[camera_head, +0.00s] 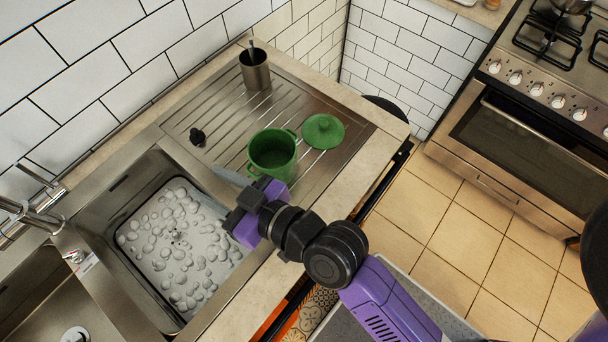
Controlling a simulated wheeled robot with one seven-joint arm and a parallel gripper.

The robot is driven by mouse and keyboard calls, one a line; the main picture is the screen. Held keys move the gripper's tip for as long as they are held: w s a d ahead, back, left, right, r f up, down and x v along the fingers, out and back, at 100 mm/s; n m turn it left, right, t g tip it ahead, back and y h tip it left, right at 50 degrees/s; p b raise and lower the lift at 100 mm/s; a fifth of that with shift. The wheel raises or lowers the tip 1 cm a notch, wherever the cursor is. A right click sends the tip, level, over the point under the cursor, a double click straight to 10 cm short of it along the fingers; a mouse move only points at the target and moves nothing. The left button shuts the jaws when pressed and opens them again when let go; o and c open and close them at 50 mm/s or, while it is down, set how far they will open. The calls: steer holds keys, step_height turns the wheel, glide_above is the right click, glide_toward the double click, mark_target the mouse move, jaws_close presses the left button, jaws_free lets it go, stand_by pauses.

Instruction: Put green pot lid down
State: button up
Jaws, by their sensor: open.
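The green pot lid (323,131) lies on the ribbed steel drainboard (232,117), knob up. It is just right of the green pot (272,154), which stands upright and uncovered on the drainboard. My gripper (232,190) is open over the drainboard's front part, near the sink's right edge. It is left of and below the pot in the picture, and apart from the lid. Its fingertips are partly hidden by the wrist.
A sink (115,206) with soapy water is to the left. A steel cup (255,70) with a utensil and a small black stopper (197,137) stand on the drainboard. The tiled wall is behind. An oven (530,130) stands at the right, past open floor.

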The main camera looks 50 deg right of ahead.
steer(key=s+d+h, duration=0.1)
steer(key=s+d, duration=0.2)
steer(key=s, duration=0.5)
steer(key=s+d+h, duration=0.1)
steer(key=s+d, duration=0.3)
steer(key=s, duration=0.4)
steer(key=s+d+m, duration=0.1)
steer(key=s+d, duration=0.2)
steer(key=s, duration=0.6)
steer(key=shift+d+r+g+h, duration=0.3)
steer(key=shift+d+h, duration=0.1)
steer(key=shift+w+f, duration=0.1)
steer(key=shift+f+b, duration=0.8)
steer(key=shift+b, duration=0.1)
